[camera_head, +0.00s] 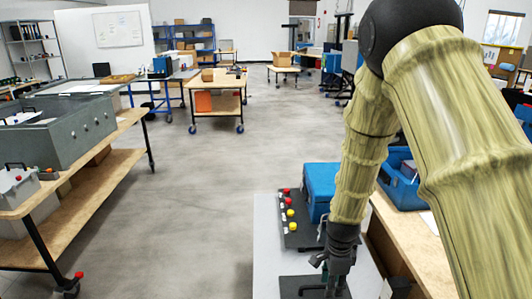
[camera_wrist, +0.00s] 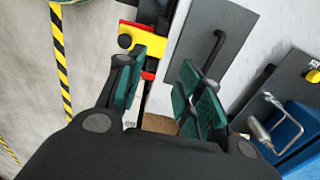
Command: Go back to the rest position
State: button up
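My gripper (camera_head: 333,270) hangs at the end of my sleeved arm, low over the light grey work table (camera_head: 268,240) in the head view. In the wrist view my gripper (camera_wrist: 160,90) has its green-padded fingers spread apart, with nothing between them. A dark plate (camera_wrist: 232,22) with a black handle (camera_wrist: 215,50) lies beyond the right finger; the fingers are not around the handle. The dark plate also shows below my gripper in the head view (camera_head: 290,285), partly hidden.
A black panel (camera_head: 298,232) with red and yellow buttons and a blue case (camera_head: 321,185) lie close to my gripper. A wooden bench with a blue bin (camera_head: 400,185) stands right. A workbench (camera_head: 125,160) with grey equipment (camera_head: 60,138) stands left. Open floor lies ahead.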

jog(key=s+d+f+n, duration=0.3)
jog(key=s+f+n, duration=0.5)
jog(key=s+f, duration=0.8)
jog(key=s+f+n, duration=0.3)
jog(key=s+n, duration=0.2)
jog(key=s, duration=0.4)
jog(key=s+f+n, duration=0.3)
jog(key=s+n, duration=0.1)
jog(key=s, duration=0.5)
notch_tip(320, 180, down, 9)
jog(key=b, duration=0.9)
jog(key=shift+s+d+f, duration=0.1)
